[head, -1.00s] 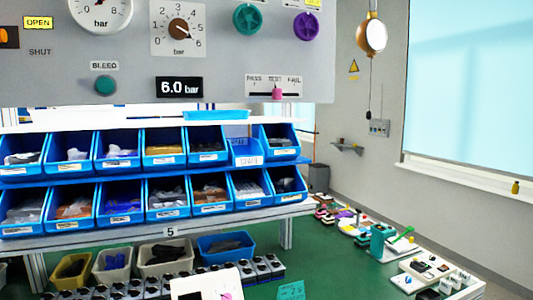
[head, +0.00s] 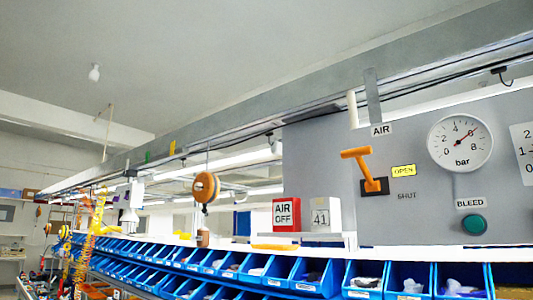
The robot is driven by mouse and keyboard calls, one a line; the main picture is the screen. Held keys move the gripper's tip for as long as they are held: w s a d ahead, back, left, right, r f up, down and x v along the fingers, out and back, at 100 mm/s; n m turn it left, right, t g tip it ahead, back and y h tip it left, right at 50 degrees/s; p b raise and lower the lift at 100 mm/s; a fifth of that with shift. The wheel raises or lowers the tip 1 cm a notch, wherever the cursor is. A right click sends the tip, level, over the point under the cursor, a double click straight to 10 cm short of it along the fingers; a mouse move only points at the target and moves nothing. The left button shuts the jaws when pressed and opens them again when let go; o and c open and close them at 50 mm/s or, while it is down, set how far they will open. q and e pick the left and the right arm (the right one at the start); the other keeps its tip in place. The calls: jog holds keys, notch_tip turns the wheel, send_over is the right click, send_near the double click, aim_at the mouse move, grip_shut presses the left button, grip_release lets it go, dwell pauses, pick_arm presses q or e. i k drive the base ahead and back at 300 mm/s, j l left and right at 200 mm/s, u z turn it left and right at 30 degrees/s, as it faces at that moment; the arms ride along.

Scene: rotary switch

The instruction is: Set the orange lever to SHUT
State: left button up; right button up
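The orange lever (head: 366,171) is on the left part of a grey panel (head: 320,165), under the AIR label (head: 381,130). It rises from a dark base plate (head: 375,187) and leans up and to the left, with a crossbar handle at its top. The OPEN label (head: 403,171), yellow, is just right of the lever. The SHUT label (head: 407,196), plain dark text on the panel, is below OPEN and right of the base plate. Neither gripper shows in the head view.
Right of the lever are a bar gauge (head: 460,143) and a green BLEED button (head: 473,224). A red AIR OFF sign (head: 286,214) and a white 41 block (head: 321,214) stand on a ledge left of it. Blue bins (head: 410,279) line up below. An orange reel (head: 206,187) hangs at left.

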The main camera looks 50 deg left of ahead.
aim_at(371, 185)
jog(key=u, duration=0.9)
